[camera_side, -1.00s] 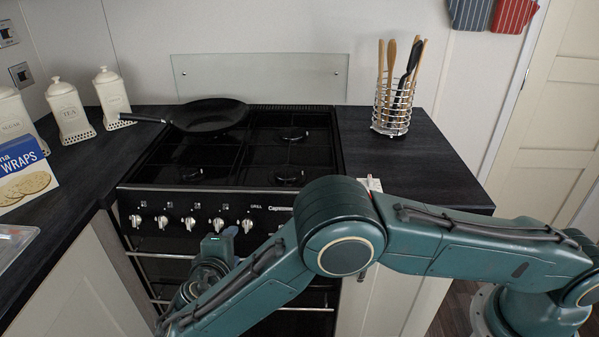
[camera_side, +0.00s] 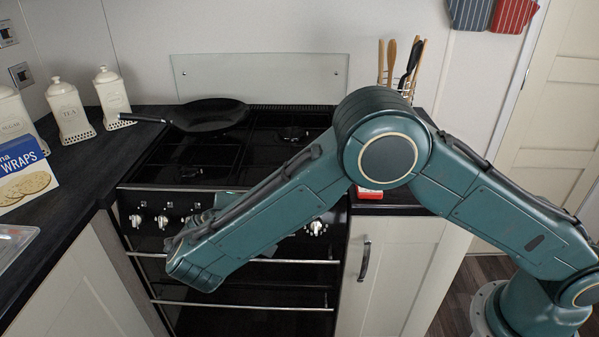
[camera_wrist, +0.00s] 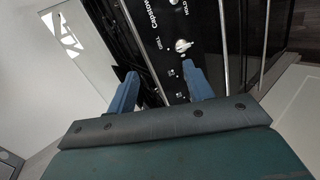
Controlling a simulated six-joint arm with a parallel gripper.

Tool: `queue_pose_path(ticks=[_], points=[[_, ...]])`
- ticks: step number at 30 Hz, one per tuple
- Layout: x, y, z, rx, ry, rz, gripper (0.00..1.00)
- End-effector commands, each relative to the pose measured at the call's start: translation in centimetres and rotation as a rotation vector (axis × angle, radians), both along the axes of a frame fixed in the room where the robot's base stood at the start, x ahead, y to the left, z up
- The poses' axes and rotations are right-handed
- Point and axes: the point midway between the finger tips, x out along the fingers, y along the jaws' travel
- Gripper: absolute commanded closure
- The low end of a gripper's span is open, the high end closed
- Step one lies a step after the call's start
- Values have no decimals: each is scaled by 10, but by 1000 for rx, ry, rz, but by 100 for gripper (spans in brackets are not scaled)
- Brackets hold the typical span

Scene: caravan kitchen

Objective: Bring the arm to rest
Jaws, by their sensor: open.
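My gripper (camera_wrist: 162,92) shows in the wrist view with its two blue fingers apart and nothing between them. Beyond the fingers is the oven's control panel (camera_wrist: 172,50), with a knob (camera_wrist: 183,45) near the right finger. In the side view my arm's elbow is raised in front of the right part of the stove, and the forearm slopes down to the left across the oven front. The gripper itself is mostly hidden behind the forearm there.
A black pan (camera_side: 208,115) sits on the stove's (camera_side: 190,160) back left. The utensil holder is largely hidden behind my elbow. A red and white item (camera_side: 369,193) lies at the counter's front edge. Canisters (camera_side: 69,112) and a wraps box (camera_side: 24,174) stand left.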

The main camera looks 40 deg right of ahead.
Motion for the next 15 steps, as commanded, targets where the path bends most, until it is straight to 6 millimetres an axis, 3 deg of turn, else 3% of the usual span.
queue_pose_path(ticks=[8, 15], points=[[-2, -46, 52, 174, 14, -79, 49], [-16, -84, 92, 314, 19, -137, 49]])
